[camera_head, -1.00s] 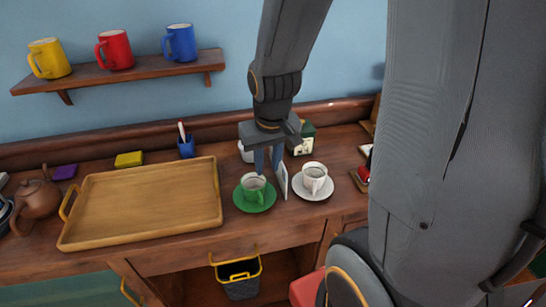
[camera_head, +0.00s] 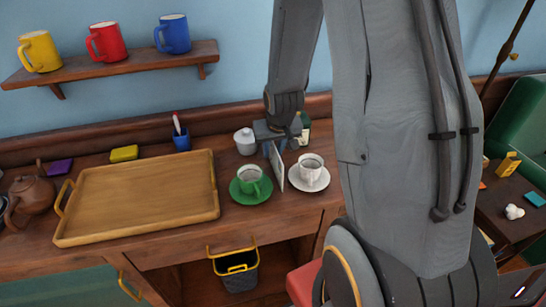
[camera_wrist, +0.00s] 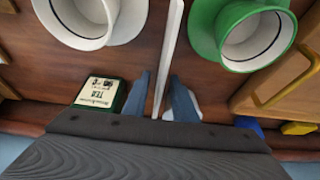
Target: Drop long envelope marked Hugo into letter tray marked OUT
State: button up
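A thin pale envelope (camera_head: 278,169) stands on edge on the desk between a green cup and a white cup; no name on it can be read. In the wrist view the envelope (camera_wrist: 170,55) shows edge-on as a narrow white strip. My gripper (camera_head: 275,150) points down over its back end. In the wrist view, the blue-grey fingers of my gripper (camera_wrist: 160,82) are apart, one on each side of the envelope, with small gaps showing. I see no letter tray marked OUT in these views.
The green cup (camera_head: 250,181) and white cup (camera_head: 311,170) stand on saucers close to the envelope. A tea box (camera_wrist: 100,92) and white lidded pot (camera_head: 245,141) are behind. A wooden tray (camera_head: 140,205) fills the left. My arm hides the desk's right part.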

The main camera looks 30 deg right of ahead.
aim_at(272, 165)
jog(key=shift+p+x, duration=0.45)
jog(key=shift+x, duration=1.4)
jog(key=shift+c, duration=0.3)
grip_shut()
